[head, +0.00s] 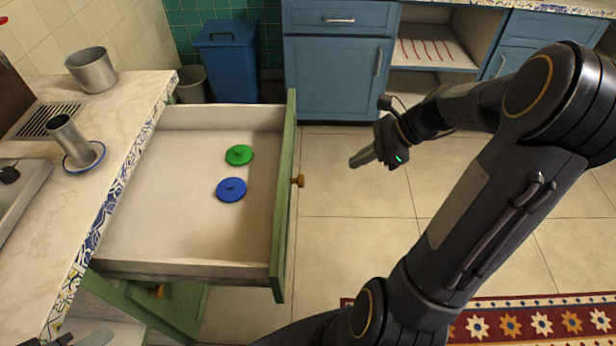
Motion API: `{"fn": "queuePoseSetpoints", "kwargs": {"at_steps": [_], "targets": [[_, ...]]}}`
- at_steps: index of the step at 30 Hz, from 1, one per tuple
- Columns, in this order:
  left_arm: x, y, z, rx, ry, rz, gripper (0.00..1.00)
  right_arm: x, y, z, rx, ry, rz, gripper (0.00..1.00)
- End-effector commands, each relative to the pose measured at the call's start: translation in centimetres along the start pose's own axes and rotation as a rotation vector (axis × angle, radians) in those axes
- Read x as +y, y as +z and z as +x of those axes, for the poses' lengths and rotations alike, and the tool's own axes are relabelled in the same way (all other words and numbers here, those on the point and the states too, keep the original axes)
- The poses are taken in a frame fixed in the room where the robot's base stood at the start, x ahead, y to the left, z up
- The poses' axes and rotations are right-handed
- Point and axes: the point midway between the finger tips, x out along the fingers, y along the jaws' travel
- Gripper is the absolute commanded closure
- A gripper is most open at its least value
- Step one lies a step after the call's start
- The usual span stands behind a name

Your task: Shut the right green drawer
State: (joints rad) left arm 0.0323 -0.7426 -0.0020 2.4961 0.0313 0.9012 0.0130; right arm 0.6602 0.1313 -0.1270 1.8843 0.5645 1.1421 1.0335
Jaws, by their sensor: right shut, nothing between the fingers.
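The green drawer (284,215) is pulled far out from under the counter on the left. Its green front faces right and carries a small wooden knob (298,181). Inside the pale drawer lie a green lid (239,155) and a blue lid (231,189). My right gripper (362,160) is shut and empty. In the picture it is to the right of the drawer front, a little above the knob, with a gap between them, and its fingers point left. My left gripper is not in view.
The counter (128,110) holds a metal pot (92,70) and a metal cup (70,138) on a blue-rimmed saucer. Another green front (180,306) shows below the drawer. Blue cabinets (337,75) and a blue bin (228,62) stand behind. Tiled floor (350,235) lies clear right of the drawer.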

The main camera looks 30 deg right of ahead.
Motion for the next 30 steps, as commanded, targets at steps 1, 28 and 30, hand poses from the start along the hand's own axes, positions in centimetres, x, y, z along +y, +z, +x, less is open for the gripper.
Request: {"fn": "queuePoseSetpoints", "kwargs": {"at_steps": [1,28,30], "targets": [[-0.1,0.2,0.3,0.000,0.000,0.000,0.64,0.1,-0.1,1.1,-0.001,0.004,-0.001,1.00],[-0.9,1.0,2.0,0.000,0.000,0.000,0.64,0.1,2.8,11.1,0.002,0.001,-0.004,1.00],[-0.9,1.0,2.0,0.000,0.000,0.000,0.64,0.1,2.8,11.1,0.002,0.001,-0.004,1.00]]}}
